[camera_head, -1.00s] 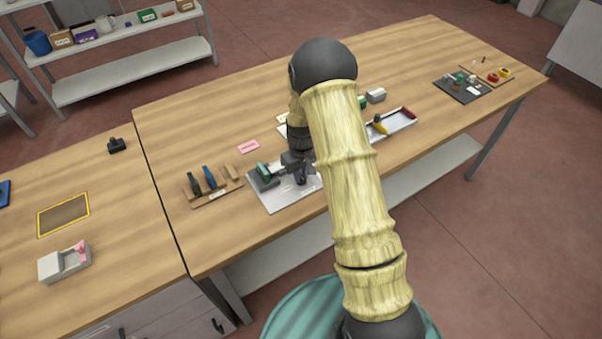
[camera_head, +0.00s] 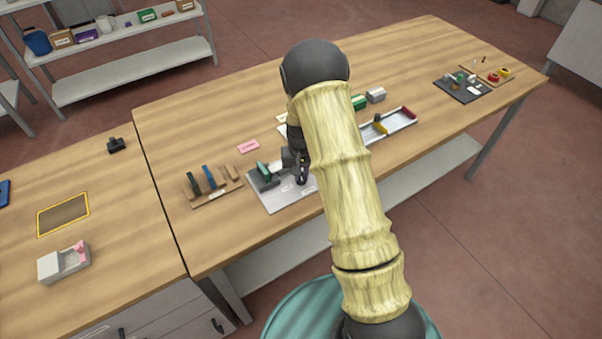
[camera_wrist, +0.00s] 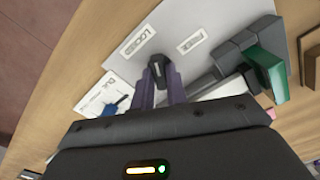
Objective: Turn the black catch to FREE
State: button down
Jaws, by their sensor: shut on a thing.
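The black catch (camera_wrist: 157,68) sits between the fingertips of my gripper (camera_wrist: 160,82) in the wrist view. The gripper is shut on it, and the fingers hide its sides. Its visible end points up between two white labels on a light grey plate (camera_wrist: 185,15). The left label (camera_wrist: 137,40) seems to read LOCKED; the right label (camera_wrist: 191,41) is too small to read surely. In the head view my gripper (camera_head: 302,180) is low over the grey plate (camera_head: 283,197), and I cannot make out the catch there.
A green and dark grey block (camera_wrist: 266,70) stands on the plate, right of my gripper in the wrist view. A wooden rack with tools (camera_head: 213,190) is left of the plate. A pink piece (camera_head: 249,146) lies behind. A tray (camera_head: 395,126) is to the right.

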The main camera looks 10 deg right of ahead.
aim_at(301, 176)
jog(key=m, duration=0.6)
jog(key=shift+r+p, duration=0.1)
jog(key=shift+p, duration=0.3)
jog(key=m+p, duration=0.1)
jog(key=m, duration=0.5)
jog(key=shift+m, duration=0.3)
jog(key=c, duration=1.4)
grip_release()
notch_tip(301, 176, up, 17)
jog(key=b, duration=0.1)
jog(key=shift+r, duration=0.15)
